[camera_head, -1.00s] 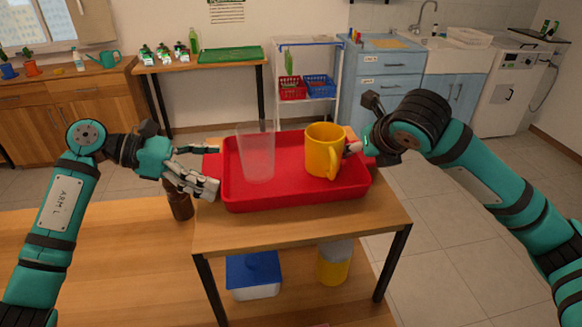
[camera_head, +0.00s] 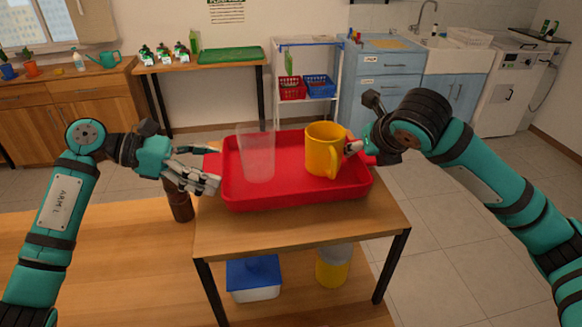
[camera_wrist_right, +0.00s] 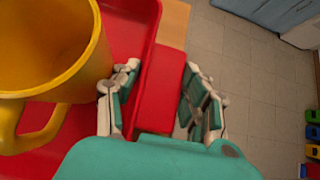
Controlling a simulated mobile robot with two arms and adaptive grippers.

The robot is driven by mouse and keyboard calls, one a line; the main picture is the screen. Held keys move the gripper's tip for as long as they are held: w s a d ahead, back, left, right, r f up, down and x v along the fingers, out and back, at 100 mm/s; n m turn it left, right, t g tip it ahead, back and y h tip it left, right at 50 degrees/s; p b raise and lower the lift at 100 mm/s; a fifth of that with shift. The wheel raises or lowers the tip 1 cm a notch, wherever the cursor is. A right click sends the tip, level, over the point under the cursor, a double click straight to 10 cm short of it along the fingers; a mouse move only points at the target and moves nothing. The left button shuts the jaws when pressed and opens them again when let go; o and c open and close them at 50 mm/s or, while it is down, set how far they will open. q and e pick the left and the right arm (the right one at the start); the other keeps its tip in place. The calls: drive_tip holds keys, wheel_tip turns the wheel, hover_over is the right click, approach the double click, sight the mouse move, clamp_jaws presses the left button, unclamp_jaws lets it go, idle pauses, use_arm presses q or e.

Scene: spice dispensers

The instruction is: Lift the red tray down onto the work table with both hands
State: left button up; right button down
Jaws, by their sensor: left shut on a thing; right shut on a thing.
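The red tray (camera_head: 230,196) is over a small raised wooden stand (camera_head: 300,232); I cannot tell whether its underside touches. A clear tumbler (camera_head: 257,155) and a yellow mug (camera_head: 322,152) stand upright in it. My left gripper (camera_head: 212,168) is shut on the tray's left handle. My right gripper (camera_head: 362,152) is shut on the right handle, with its fingertips partly hidden by the mug. In the right wrist view, my right gripper's fingers (camera_wrist_right: 158,95) lie on either side of the red handle (camera_wrist_right: 157,90), close to the mug (camera_wrist_right: 45,50).
The wooden work table (camera_head: 110,250) spreads lower, in front and to the left, mostly clear. A dark brown bottle (camera_head: 180,208) stands just left of the stand. Under the stand are a blue-lidded box (camera_head: 254,276) and a yellow jar with a pale lid (camera_head: 333,268).

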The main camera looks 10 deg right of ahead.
use_arm(q)
wheel_tip(320, 180, up, 4)
drive_tip(key=p, duration=0.3)
drive_tip(key=shift+d, duration=0.1)
use_arm(e)
drive_tip(key=r, duration=0.4)
drive_tip(key=shift+s+a+r, duration=0.15)
drive_tip(key=shift+a, duration=0.2)
